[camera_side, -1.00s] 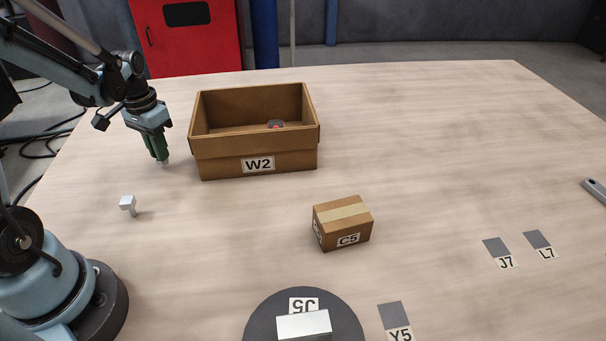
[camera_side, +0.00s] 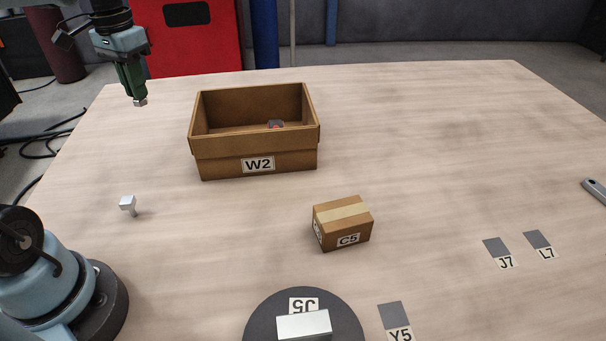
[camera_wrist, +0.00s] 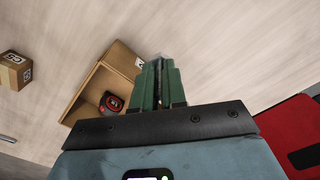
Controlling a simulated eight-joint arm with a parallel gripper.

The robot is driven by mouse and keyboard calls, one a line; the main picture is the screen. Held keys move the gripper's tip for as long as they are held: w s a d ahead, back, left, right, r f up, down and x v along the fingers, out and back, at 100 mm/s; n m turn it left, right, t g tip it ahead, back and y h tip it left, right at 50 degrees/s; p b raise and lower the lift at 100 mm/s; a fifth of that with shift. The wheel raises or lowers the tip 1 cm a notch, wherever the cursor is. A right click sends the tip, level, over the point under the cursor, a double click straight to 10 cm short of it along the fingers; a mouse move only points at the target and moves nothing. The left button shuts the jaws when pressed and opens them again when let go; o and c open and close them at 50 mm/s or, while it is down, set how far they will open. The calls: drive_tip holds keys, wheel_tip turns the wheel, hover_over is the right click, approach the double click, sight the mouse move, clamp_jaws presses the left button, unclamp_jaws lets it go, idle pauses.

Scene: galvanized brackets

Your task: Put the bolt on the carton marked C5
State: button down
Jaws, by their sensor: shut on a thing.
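My gripper (camera_side: 138,97) is raised above the table's far left part, left of the box W2, with its green fingers pointing down. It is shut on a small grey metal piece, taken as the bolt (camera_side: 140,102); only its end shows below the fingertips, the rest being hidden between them. In the wrist view the fingers (camera_wrist: 158,85) are close together. The carton marked C5 (camera_side: 343,224) is a small closed brown box with a tape strip, standing mid-table, well to the right of and nearer than my gripper. It also shows in the wrist view (camera_wrist: 14,72).
The open box W2 (camera_side: 255,150) stands between my gripper and the carton, with a dark red item (camera_side: 276,124) inside. A small grey metal part (camera_side: 128,204) sits at left. A dark disc (camera_side: 262,320) bears a pale block (camera_side: 303,325).

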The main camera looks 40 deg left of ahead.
wheel_tip(320, 180, up, 5)
drive_tip(key=shift+w+d+r, duration=0.1)
drive_tip(key=shift+d+r, duration=0.05)
drive_tip(key=w+d+m, duration=0.4)
drive_tip(key=d+m, duration=0.1)
drive_tip(key=d, duration=0.7)
drive_tip(key=w+d+m, duration=0.3)
drive_tip(key=d+m, duration=0.2)
drive_tip(key=d, duration=0.6)
drive_tip(key=s+d+m, duration=0.4)
drive_tip(key=d+m, duration=0.1)
drive_tip(key=d, duration=0.7)
drive_tip(key=s+d+m, duration=0.5)
drive_tip(key=d, duration=0.7)
hover_over(343, 212)
wheel_tip(343, 212, down, 12)
drive_tip(key=shift+s+f, duration=0.1)
drive_tip(key=shift+f, duration=2.05)
